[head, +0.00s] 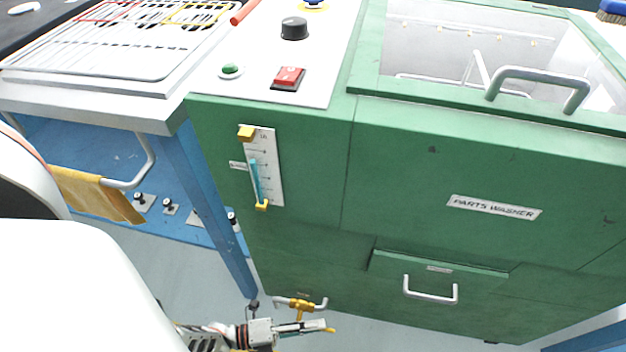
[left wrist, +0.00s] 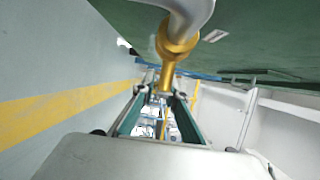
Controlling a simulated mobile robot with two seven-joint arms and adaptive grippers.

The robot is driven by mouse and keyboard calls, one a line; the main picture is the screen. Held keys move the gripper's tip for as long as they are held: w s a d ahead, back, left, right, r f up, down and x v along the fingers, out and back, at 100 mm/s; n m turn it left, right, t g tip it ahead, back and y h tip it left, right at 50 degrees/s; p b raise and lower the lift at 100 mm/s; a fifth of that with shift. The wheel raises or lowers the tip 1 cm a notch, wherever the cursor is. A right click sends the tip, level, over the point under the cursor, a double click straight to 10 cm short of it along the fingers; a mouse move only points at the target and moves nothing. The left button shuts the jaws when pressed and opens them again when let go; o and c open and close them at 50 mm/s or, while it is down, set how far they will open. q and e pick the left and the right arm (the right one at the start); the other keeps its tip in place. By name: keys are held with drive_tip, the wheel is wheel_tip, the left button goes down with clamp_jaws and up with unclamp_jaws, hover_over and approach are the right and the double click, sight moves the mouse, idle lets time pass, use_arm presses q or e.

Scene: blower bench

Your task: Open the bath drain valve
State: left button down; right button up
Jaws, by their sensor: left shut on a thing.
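The bath drain valve (head: 299,304) is a yellow-brass body on a short grey pipe, low at the bottom left of the green parts washer (head: 400,180). It also shows in the left wrist view (left wrist: 178,45), with its brass stem running down toward the jaws. My left gripper (head: 318,326) is just below the valve in the head view. It is shut on the valve's handle, which is mostly hidden between the fingers. A small yellow tip shows beside the fingertips in the head view. My right gripper is not in view.
The washer's front carries a level gauge (head: 264,168) and a drawer handle (head: 430,291). A blue bench leg (head: 215,215) stands left of the valve. A yellow cloth (head: 95,193) hangs on a rail at the left. Pale floor lies below.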

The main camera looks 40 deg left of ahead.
use_arm(q)
drive_tip(key=shift+d+r, duration=0.1)
drive_tip(key=shift+d, duration=0.15)
drive_tip(key=c, duration=2)
unclamp_jaws()
drive_tip(key=shift+a, duration=0.15)
drive_tip(key=shift+s+a, duration=0.15)
drive_tip(key=shift+s, duration=0.05)
drive_tip(key=v, duration=1.1)
drive_tip(key=shift+s, duration=0.15)
